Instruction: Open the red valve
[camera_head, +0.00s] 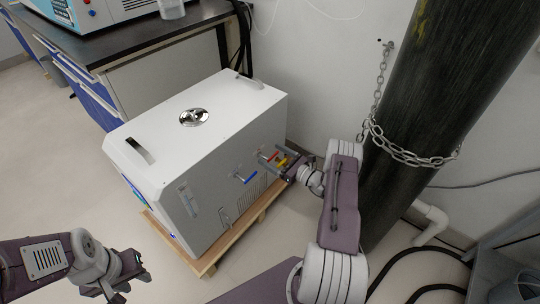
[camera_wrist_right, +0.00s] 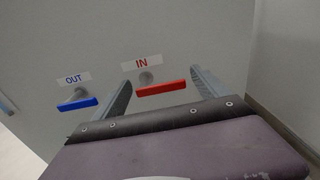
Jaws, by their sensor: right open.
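The red valve (camera_wrist_right: 161,88) is a flat red bar handle under an "IN" label on the side of a white box-shaped machine (camera_head: 235,107). It also shows small in the head view (camera_head: 268,156). My right gripper (camera_wrist_right: 162,78) is open, with one finger on each side of the red handle in the right wrist view. I see a gap between the handle and both fingers. In the head view my right gripper (camera_head: 279,163) is at the machine's side. My left gripper (camera_head: 131,286) is at the lower left, empty and far from the valve, its fingers apart.
A blue valve (camera_wrist_right: 78,104) labelled "OUT" is left of the red one; it also shows in the head view (camera_head: 245,178). The machine stands on a wooden pallet (camera_head: 206,262). A dark chained cylinder (camera_head: 420,120) stands close to my right arm. A bench (camera_head: 135,42) is behind.

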